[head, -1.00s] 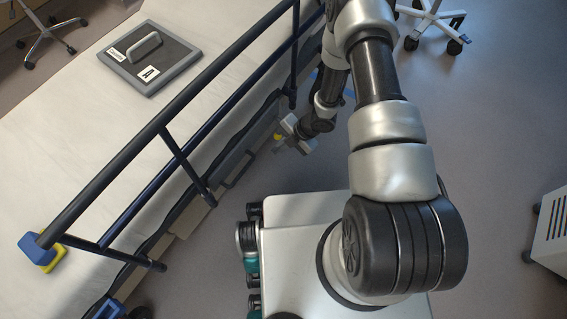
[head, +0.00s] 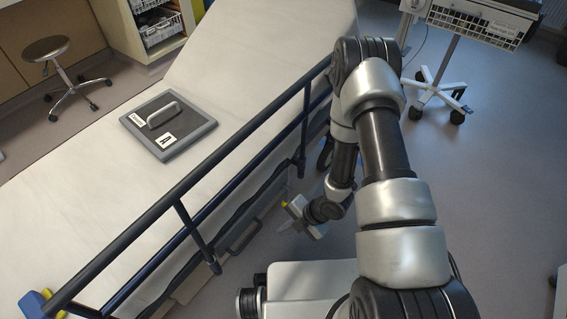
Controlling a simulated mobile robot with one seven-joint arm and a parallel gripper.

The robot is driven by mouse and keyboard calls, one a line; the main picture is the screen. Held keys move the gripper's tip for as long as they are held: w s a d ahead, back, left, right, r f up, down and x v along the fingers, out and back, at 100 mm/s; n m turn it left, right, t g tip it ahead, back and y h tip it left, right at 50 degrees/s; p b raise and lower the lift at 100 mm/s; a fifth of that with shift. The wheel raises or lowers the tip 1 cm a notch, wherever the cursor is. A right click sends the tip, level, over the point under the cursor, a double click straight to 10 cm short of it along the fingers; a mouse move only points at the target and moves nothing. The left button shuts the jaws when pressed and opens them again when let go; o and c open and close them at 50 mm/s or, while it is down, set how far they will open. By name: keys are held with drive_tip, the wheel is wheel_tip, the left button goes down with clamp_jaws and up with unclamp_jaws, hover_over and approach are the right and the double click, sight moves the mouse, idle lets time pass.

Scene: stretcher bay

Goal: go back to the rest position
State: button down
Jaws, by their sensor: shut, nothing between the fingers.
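My gripper (head: 285,222) hangs low beside the stretcher's side rail, at the end of my folded arm. It is shut and holds nothing. The fingertips are small in the head view and point toward the stretcher's side. The arm rises from my base and bends down again at the far elbow. The gripper is outside the dark blue rail (head: 185,183), on the floor side. I cannot tell from this view how wide the gap to the rail is.
A grey panel with a handle (head: 170,126) lies on the white stretcher (head: 75,215). A wheeled stand with a basket (head: 440,95) is at the far right. A stool (head: 47,50) stands left. The grey floor (head: 505,180) to the right is mostly clear.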

drive_tip(key=w+d+r+m+t+h, duration=0.2)
drive_tip(key=w+d+r+m+h, duration=0.3)
drive_tip(key=w+r, duration=0.55)
drive_tip(key=w+d+r+m+t+h, duration=0.1)
drive_tip(key=d+r+m, duration=0.3)
drive_tip(key=r, duration=0.6)
drive_tip(key=w+d+r+m+t+h, duration=0.1)
drive_tip(key=d+r+m, duration=0.3)
drive_tip(key=r, duration=0.6)
drive_tip(key=s+d+r+m, duration=0.2)
drive_tip(key=s+r+m, duration=0.65)
drive_tip(key=r, duration=0.65)
drive_tip(key=s+a+r+m, duration=0.1)
drive_tip(key=s+r+m, duration=0.2)
drive_tip(key=s, duration=0.4)
drive_tip(key=s+a+r+m, duration=0.2)
drive_tip(key=s+r+m, duration=0.1)
drive_tip(key=s, duration=0.3)
wheel_tip(320, 180, up, 24)
drive_tip(key=y+p, duration=0.1)
drive_tip(key=p, duration=2.2)
drive_tip(key=shift+s+f, duration=0.25)
drive_tip(key=shift+s, duration=0.1)
